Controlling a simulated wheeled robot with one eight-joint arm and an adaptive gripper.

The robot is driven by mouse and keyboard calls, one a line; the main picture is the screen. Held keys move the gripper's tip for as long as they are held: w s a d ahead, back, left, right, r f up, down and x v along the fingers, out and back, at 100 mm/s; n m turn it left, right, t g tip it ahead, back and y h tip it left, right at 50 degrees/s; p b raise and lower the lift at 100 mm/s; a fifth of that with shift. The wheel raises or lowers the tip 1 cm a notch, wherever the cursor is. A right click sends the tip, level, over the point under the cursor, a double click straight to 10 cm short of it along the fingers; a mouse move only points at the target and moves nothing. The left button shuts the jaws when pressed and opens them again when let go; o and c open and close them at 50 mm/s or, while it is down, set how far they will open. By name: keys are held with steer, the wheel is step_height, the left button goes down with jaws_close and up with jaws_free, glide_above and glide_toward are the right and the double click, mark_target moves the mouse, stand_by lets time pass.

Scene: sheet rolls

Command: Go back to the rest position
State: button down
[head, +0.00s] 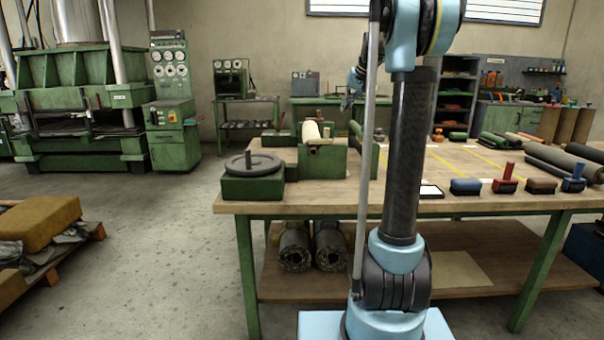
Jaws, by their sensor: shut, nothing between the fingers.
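My arm stands upright in the middle of the head view, and its top runs out of the picture.
A green roller fixture (322,160) and a round-topped green block (252,178) stand at the bench's left. Several stamp-like tools, including a blue one (465,186), line its front right; rolls (565,165) lie behind. Floor left is clear up to a pallet (60,262).

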steer(key=s+a+f+h, duration=0.1)
steer(key=s+f, duration=0.2)
steer(key=s, duration=0.5)
steer(key=s+f, duration=0.2)
steer(key=s, duration=0.6)
steer(key=s+d+f+g+h, duration=0.1)
steer(key=s+f, duration=1.2)
steer(key=s, duration=0.4)
steer(key=s+d+f+g+h, duration=0.1)
steer(key=s+f, duration=1.3)
steer(key=s, duration=0.3)
steer(key=shift+d+n+h, duration=0.2)
steer(key=shift+n+h, duration=0.2)
steer(key=shift+f, duration=0.1)
steer(key=shift+w+f+g, duration=0.2)
steer(key=shift+w+g, duration=0.1)
steer(key=shift+w, duration=0.1)
